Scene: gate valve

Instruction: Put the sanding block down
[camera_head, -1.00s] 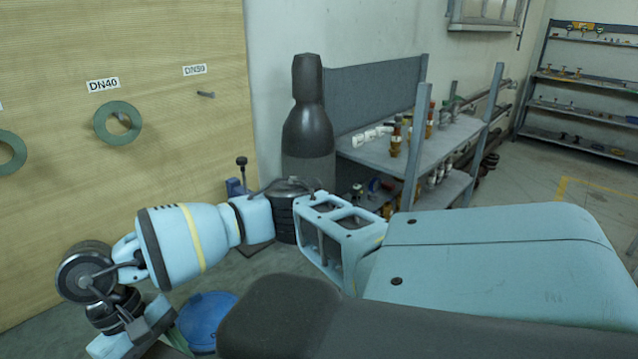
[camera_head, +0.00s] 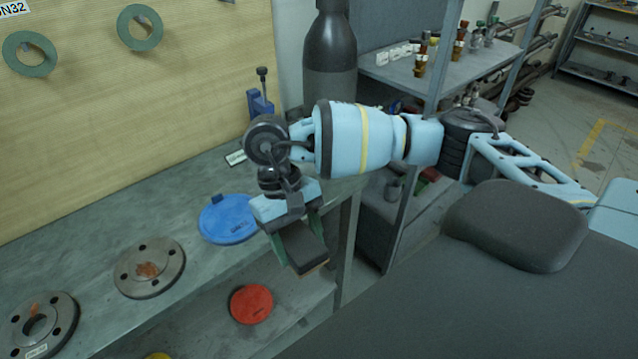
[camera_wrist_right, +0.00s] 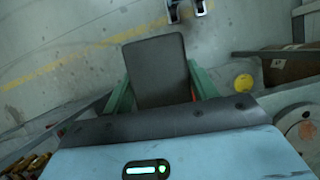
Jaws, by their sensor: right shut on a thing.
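My right gripper (camera_head: 292,232) is shut on the sanding block (camera_head: 304,246), a dark grey block with a thin tan lower edge. In the head view it holds the block beyond the front edge of the workbench (camera_head: 105,237), to the right of a blue disc. In the right wrist view the block (camera_wrist_right: 157,70) sits between the two green fingers (camera_wrist_right: 160,92), with the floor behind it. My left gripper is not in view.
On the bench lie the blue disc (camera_head: 228,219), a rusty flange (camera_head: 149,267) and another flange (camera_head: 38,325). A blue vise (camera_head: 260,101) stands at the back. A red disc (camera_head: 251,304) is on the lower shelf. The bench around the flanges has bare room.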

